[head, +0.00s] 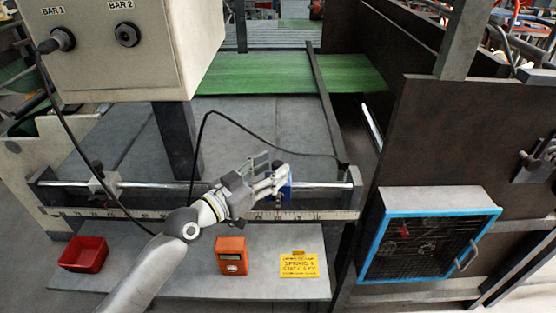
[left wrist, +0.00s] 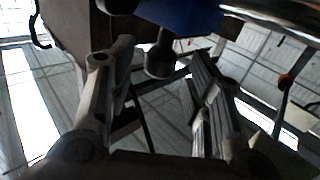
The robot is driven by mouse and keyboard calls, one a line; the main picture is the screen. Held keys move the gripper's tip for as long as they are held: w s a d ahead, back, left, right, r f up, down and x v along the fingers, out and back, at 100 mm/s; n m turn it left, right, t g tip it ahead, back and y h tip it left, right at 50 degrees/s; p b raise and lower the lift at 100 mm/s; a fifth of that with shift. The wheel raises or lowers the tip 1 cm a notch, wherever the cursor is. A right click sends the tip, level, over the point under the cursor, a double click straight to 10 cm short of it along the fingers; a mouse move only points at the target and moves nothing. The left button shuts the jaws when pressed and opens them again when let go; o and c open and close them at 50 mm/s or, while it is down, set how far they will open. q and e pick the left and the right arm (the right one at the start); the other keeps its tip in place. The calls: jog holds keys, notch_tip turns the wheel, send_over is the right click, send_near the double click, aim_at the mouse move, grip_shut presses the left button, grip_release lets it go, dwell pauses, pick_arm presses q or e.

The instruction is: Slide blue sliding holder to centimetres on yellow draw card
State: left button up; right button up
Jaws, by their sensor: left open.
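The blue sliding holder (head: 288,184) sits on the metal rod (head: 325,185) toward its right end, partly hidden behind my left gripper (head: 274,172). A ruler scale (head: 285,215) runs along the rail below the rod. The yellow draw card (head: 299,265) lies on the grey shelf in front; its print is too small to read surely. In the left wrist view, the blue holder (left wrist: 188,14) is at the top, with its dark knob (left wrist: 160,58) between the spread fingers of my left gripper (left wrist: 158,72). The gripper is open; contact cannot be told. My right gripper is out of view.
A grey holder (head: 104,183) sits at the rod's left end. A red tray (head: 84,254) and an orange device (head: 232,256) stand on the shelf. A black cable loops behind my gripper. A control box (head: 130,65) hangs upper left; a blue-framed cage (head: 430,246) stands right.

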pick_arm(q)
jog(key=shift+x, duration=1.45)
jog(key=shift+s, duration=0.1)
grip_shut()
